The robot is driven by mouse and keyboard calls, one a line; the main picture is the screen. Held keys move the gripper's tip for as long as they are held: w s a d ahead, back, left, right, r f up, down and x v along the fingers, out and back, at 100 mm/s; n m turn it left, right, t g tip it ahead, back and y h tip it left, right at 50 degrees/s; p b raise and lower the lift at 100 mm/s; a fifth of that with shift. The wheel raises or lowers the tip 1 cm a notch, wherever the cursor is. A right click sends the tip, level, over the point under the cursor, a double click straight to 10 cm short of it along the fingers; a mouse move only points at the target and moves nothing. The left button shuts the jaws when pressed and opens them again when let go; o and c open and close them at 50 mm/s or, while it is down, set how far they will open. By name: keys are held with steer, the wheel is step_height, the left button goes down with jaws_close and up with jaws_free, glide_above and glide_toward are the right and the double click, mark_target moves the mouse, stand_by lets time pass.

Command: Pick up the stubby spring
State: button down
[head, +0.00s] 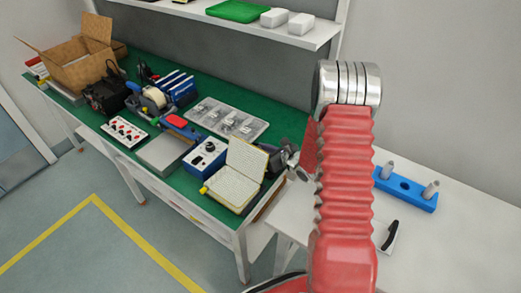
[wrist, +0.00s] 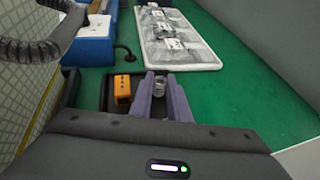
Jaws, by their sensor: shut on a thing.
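The stubby spring (wrist: 159,86) shows in the wrist view as a small silvery coil. My gripper (wrist: 163,80) is shut on it, with a purple-grey finger on each side. The spring sits at the fingertips, over or inside a black tray (wrist: 96,90); I cannot tell whether it touches the tray floor. In the head view my red arm stands in front, and the spring cannot be made out there.
An orange block (wrist: 122,88) lies in the tray left of the fingers. A blue box (wrist: 92,50) and a clear parts case (wrist: 160,45) stand beyond. Green mat (wrist: 240,85) is bare at right. An open yellowish box (head: 246,160) stands near the bench's front edge.

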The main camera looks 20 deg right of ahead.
steer(key=shift+r, duration=0.1)
step_height(320, 180, up, 18)
stand_by(0.6)
stand_by(0.5)
